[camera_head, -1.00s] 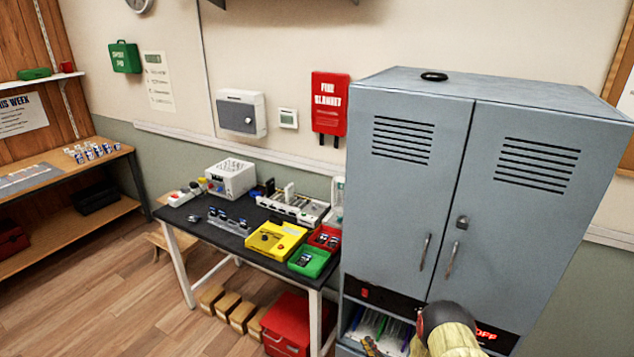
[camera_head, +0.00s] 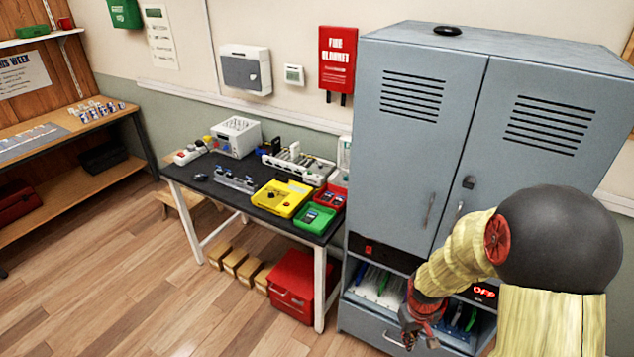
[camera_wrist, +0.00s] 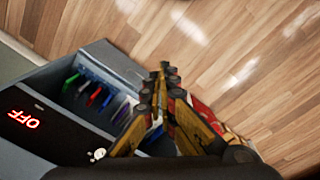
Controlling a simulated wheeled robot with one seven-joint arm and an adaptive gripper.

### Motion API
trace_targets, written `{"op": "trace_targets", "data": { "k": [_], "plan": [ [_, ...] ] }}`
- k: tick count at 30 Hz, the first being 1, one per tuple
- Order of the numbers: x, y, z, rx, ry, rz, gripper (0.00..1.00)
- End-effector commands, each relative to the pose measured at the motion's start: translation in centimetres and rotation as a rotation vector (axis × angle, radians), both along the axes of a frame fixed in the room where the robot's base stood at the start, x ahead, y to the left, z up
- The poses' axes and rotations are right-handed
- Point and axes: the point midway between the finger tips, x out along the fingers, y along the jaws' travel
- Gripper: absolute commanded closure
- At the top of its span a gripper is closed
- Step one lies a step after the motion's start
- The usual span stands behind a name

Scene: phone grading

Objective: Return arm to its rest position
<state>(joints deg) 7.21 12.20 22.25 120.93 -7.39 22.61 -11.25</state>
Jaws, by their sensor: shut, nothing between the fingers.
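My arm rises at the right of the head view, in front of the grey cabinet (camera_head: 405,150). My gripper (camera_head: 408,340) hangs at the lower middle right, pointing down, in front of the cabinet's open lower shelf. In the wrist view my gripper (camera_wrist: 164,68) is shut with its fingertips together and nothing between them. The wood floor (camera_wrist: 235,60) lies beyond the fingertips. The open shelf (camera_wrist: 95,95) with several coloured upright items is to the left of the fingers.
A black-topped table (camera_head: 225,200) stands left of the cabinet with a yellow fixture (camera_head: 282,198), a green tray (camera_head: 315,217) and a red tray (camera_head: 335,192). A red toolbox (camera_head: 292,285) sits below. A red OFF display (camera_head: 484,293) glows on the cabinet. Floor at lower left is clear.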

Motion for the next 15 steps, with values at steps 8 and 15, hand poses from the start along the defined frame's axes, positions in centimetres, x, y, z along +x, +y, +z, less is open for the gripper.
{"op": "trace_targets", "data": {
  "k": [8,15],
  "plan": [
    [-6.6,2.1,12.0,0.014,0.029,-0.178,1.0],
    [-11.9,4.1,19.8,0.04,-0.029,-0.241,1.0]
  ]
}}
